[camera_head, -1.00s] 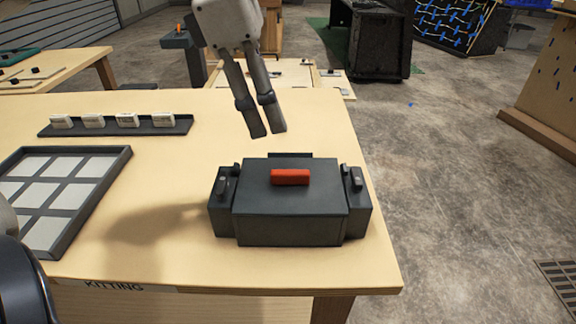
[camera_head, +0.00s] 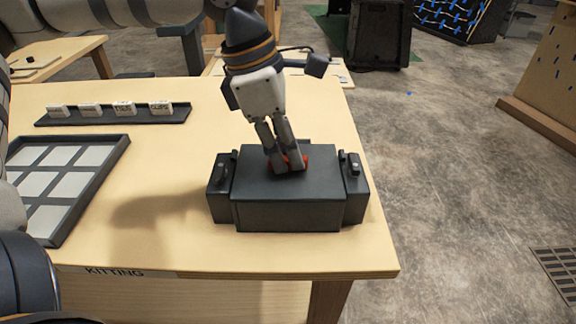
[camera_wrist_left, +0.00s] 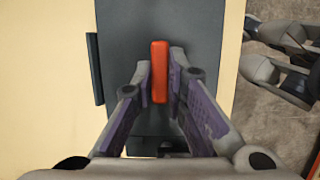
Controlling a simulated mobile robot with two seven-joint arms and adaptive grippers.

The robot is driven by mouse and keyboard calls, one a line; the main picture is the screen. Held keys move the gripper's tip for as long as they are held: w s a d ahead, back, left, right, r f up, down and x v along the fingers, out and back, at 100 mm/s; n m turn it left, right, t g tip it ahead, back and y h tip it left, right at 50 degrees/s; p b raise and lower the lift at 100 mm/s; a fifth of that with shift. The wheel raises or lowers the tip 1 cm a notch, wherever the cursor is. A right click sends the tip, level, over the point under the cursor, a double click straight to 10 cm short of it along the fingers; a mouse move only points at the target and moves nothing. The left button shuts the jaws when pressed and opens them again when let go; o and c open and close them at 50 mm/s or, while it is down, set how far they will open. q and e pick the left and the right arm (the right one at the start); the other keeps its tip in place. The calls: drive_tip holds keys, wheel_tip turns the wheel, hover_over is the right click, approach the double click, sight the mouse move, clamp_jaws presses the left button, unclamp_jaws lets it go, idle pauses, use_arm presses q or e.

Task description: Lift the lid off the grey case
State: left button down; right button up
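The grey case (camera_head: 288,215) stands near the table's front right corner. Its flat lid (camera_head: 258,180) is on, with a red handle (camera_head: 303,160) on top. My left gripper (camera_head: 287,168) reaches down onto the lid and hides part of the handle. In the left wrist view, the handle (camera_wrist_left: 160,72) lies between the two fingers (camera_wrist_left: 160,80), which appear to press on its sides. The lid shows no gap to the case. My right gripper (camera_wrist_left: 250,47) shows only at the right of the left wrist view, its fingers apart and empty over the floor.
A dark tray with pale compartments (camera_head: 98,190) lies on the table at left. A narrow rack (camera_head: 176,117) with several white labelled blocks is behind it. Latch-like blocks (camera_head: 356,190) flank the case. The table edge is close at right and front.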

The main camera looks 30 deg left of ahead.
use_arm(q)
drive_tip(key=shift+r, duration=0.1)
drive_tip(key=shift+r, duration=0.35)
drive_tip(key=r, duration=0.3)
drive_tip(key=shift+s+d+r, duration=0.2)
drive_tip(key=shift+s+d, duration=0.05)
drive_tip(key=shift+d, duration=0.1)
drive_tip(key=s+d+r, duration=0.8)
drive_tip(key=d+r, duration=0.2)
drive_tip(key=r, duration=0.2)
drive_tip(key=shift+s+r, duration=0.3)
drive_tip(key=shift+r, duration=0.1)
